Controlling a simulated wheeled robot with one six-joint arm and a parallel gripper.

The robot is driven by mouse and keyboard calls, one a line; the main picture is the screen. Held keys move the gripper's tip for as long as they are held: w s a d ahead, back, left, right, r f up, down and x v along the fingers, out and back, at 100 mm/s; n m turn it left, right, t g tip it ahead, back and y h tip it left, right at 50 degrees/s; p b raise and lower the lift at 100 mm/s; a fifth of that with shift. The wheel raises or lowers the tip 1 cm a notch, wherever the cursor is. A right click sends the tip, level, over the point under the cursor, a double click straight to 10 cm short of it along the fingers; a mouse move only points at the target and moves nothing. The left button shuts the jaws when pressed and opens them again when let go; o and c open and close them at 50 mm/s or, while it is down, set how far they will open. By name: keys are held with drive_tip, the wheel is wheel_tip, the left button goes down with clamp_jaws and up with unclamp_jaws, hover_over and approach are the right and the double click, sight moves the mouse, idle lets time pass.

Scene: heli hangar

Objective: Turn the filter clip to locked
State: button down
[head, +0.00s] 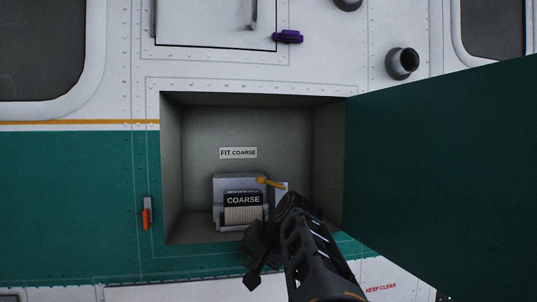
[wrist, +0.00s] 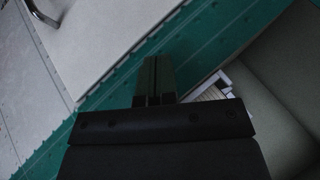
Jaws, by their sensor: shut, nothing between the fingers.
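The orange filter clip (head: 268,182) is a small lever at the top of the filter holder (head: 218,188), slanting slightly down to the right across its top right corner. The filter (head: 243,207), labelled COARSE, sits in the holder inside the open bay. My gripper (head: 252,282) is in front of the bay's lower edge, below the clip and apart from it. In the wrist view my gripper (wrist: 154,62) is shut and empty. Part of the filter (wrist: 212,93) shows behind it there; the clip cannot be made out.
The open green door (head: 440,170) stands to the right of the bay. A FIT COARSE label (head: 238,153) is on the bay's back wall. An orange-red latch (head: 147,214) is at left, a purple latch (head: 288,37) above. The bay's upper part is clear.

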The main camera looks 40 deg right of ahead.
sight(272, 184)
drive_tip(key=s+d+r+m+t+p, duration=0.15)
drive_tip(key=d+r, duration=0.35)
drive_tip(key=r, duration=0.6)
drive_tip(key=s+d+r+m+t+p, duration=0.1)
drive_tip(key=d+r+t+p, duration=0.2)
drive_tip(key=d+r, duration=0.55)
drive_tip(key=w+a+f+p, duration=0.1)
drive_tip(key=w+a, duration=0.2)
drive_tip(key=w, duration=0.5)
drive_tip(key=shift+a+f+h, duration=0.15)
drive_tip(key=shift+a+h, duration=0.15)
drive_tip(key=shift+n, duration=0.25)
